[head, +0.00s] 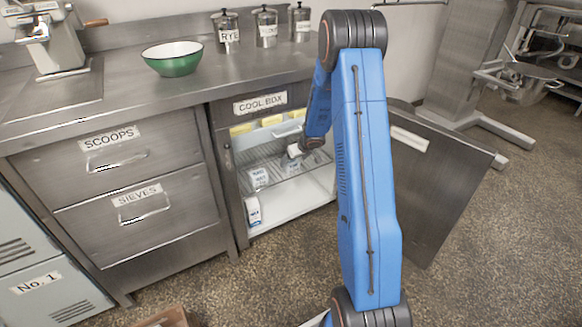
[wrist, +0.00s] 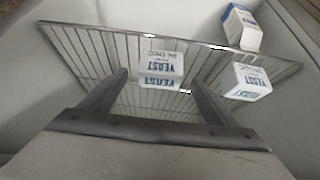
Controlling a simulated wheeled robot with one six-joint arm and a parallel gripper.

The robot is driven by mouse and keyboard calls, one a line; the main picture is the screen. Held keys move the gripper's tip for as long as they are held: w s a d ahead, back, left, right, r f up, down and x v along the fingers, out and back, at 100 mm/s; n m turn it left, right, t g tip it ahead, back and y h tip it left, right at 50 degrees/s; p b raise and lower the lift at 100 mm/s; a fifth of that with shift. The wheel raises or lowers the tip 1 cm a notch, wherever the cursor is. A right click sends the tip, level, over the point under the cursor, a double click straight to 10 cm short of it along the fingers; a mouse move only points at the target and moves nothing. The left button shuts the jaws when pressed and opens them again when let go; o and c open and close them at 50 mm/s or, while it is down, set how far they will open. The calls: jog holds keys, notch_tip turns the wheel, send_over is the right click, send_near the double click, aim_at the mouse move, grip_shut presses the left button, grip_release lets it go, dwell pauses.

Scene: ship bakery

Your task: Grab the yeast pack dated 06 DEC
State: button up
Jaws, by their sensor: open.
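My gripper (wrist: 159,78) is open inside the cool box, above its wire rack (wrist: 95,52). A white and blue yeast pack (wrist: 162,68) stands on the rack, in line with the gap between my fingertips; its date ends in DEC, but the number is too small to read surely. I cannot tell whether the fingertips reach past its sides. A second yeast pack (wrist: 248,82) stands right of it on the rack, its date unclear. A third pack (wrist: 241,28) sits below the rack; in the head view it is on the box floor (head: 253,210). My gripper (head: 298,152) is partly hidden there.
The cool box door (head: 440,185) stands open to the right of my arm. The counter above carries a green bowl (head: 172,62) and labelled canisters (head: 266,24). Drawers (head: 113,160) are to the left.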

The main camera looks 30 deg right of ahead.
aim_at(292, 162)
jog(key=shift+x, duration=2.65)
jog(key=shift+w, duration=0.1)
jog(key=c, duration=1.3)
